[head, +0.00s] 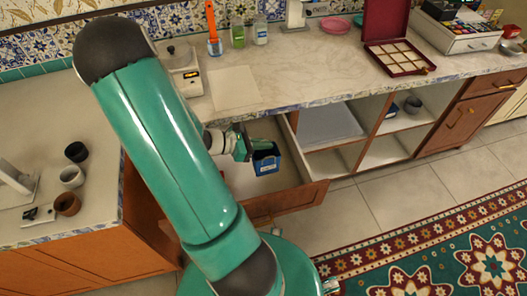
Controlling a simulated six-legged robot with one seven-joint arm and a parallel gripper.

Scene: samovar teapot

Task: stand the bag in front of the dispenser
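A small blue bag (266,163) with a white label and a dark top is over or inside an open drawer. My gripper (249,147) is at the bag's upper left edge, and its dark fingers overlap the bag in this view. I cannot tell whether the fingers are closed on it, or whether the bag rests on the drawer floor. A white stand-like device (295,14) at the back of the counter may be the dispenser; its top is cut off.
The open drawer (300,198) juts out below the counter (300,72). A scale (184,72), a pale sheet (233,88), a spatula (213,30), jars and an open maroon box (392,40) occupy the counter. Cups (71,177) stand on the left counter. My arm hides part of the middle.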

